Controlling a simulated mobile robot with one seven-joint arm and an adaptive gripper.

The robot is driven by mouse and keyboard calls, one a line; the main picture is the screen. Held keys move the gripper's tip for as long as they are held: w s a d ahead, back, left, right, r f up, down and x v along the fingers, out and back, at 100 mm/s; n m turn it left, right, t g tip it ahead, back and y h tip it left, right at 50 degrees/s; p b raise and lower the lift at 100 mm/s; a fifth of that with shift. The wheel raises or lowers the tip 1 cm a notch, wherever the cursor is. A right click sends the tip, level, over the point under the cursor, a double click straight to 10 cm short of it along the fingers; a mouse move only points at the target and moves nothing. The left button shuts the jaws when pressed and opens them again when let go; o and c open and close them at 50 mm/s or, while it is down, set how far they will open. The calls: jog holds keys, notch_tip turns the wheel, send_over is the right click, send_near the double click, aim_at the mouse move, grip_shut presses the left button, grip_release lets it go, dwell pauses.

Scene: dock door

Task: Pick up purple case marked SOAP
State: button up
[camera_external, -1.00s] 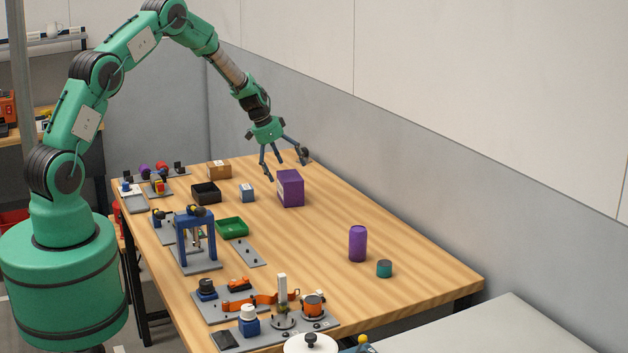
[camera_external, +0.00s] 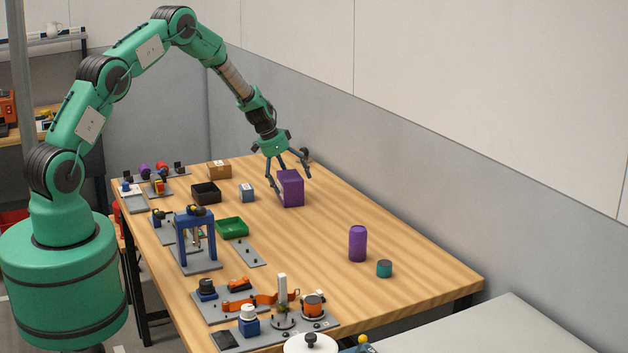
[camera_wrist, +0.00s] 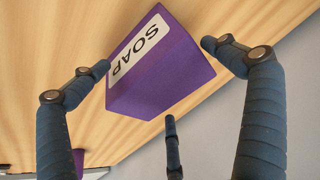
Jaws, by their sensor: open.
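The purple case (camera_external: 291,189) stands on the wooden table toward its far end. In the wrist view the purple case (camera_wrist: 168,72) shows a white label reading SOAP, upside down in the picture. My gripper (camera_external: 292,172) is open at the case, with its fingers around the top part of it. In the wrist view my gripper (camera_wrist: 155,55) has one finger to the left of the case, one to the right and a third below it. I cannot tell whether any finger touches the case.
On the wooden table (camera_external: 320,240), a small blue-and-white box (camera_external: 247,193), a black tray (camera_external: 206,193) and a brown box (camera_external: 219,170) stand left of the case. A wall runs along the right.

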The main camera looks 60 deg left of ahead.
dwell(0.3)
jog(key=c, duration=2)
jog(key=shift+r, duration=0.15)
jog(key=shift+w+r, duration=0.1)
jog(key=shift+r, duration=0.55)
jog(key=shift+c, duration=0.4)
notch_tip(320, 180, up, 2)
jog(key=shift+r, duration=0.1)
jog(key=s+d, duration=0.2)
jog(key=s, duration=0.3)
jog(key=s+d+r+b, duration=0.1)
jog(key=s+d, duration=0.1)
jog(key=s, duration=0.3)
jog(key=s+d+b, duration=0.1)
jog(key=s+d, duration=0.1)
jog(key=s, duration=0.2)
jog(key=shift+s+d+r, duration=0.15)
jog(key=shift+s+r, duration=0.05)
jog(key=shift+s, duration=0.2)
